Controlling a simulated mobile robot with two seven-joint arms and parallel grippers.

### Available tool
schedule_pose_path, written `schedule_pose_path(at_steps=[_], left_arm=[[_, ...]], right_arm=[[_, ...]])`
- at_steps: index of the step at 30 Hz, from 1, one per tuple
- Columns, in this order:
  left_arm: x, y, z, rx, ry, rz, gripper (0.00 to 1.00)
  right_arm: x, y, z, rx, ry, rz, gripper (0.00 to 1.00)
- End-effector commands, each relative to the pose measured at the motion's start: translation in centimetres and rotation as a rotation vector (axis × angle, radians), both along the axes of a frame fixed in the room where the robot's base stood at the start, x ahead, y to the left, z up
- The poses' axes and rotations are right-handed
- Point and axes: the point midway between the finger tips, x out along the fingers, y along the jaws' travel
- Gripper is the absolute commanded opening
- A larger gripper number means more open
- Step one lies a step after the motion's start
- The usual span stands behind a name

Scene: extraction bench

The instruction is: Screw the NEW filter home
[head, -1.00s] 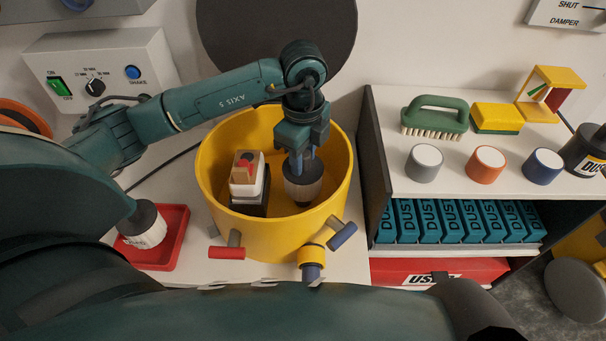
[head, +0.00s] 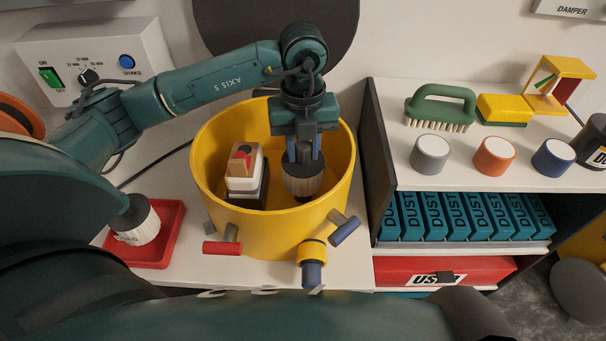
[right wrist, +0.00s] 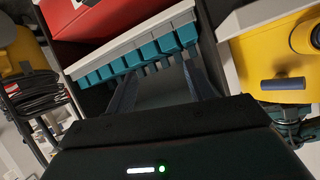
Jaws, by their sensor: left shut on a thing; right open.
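A pleated filter (head: 302,183) with a dark cap stands upright inside the yellow drum (head: 270,232), right of the middle. My left gripper (head: 303,158) points straight down and is shut on the filter's cap. The filter's lower end shows dark and narrow; I cannot tell how far it is screwed in. Another filter (head: 139,222), pale with a dark cap and lettering, lies tilted on the red tray (head: 170,254) at the left. My right gripper (right wrist: 162,88) is open and empty in the right wrist view, with a row of teal boxes beyond it.
A white block with a red switch (head: 243,170) stands in the drum beside the filter. Red and blue handles stick out of the drum's front. A shelf (head: 393,180) at the right carries a brush (head: 440,107), a sponge (head: 503,108) and several round jars. A control box (head: 95,60) stands back left.

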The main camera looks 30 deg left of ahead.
Motion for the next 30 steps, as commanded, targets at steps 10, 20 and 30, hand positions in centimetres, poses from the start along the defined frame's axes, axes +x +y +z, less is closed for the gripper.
schedule_pose_path(at_steps=[10, 20, 30], left_arm=[[0.1, 0.0, -0.4, 0.002, -0.003, -0.571, 0.01], [0.0, 0.0, -0.1, 0.001, 0.0, -0.937, 0.01], [0.0, 0.0, 0.0, 0.001, 0.001, -0.94, 0.38]], right_arm=[[-0.6, -1.1, 0.1, -0.003, -0.09, -0.031, 0.54], [-1.2, -1.9, 1.2, -0.014, -0.149, -0.044, 0.54], [-1.2, -1.9, 1.4, -0.014, -0.153, -0.041, 0.54]])
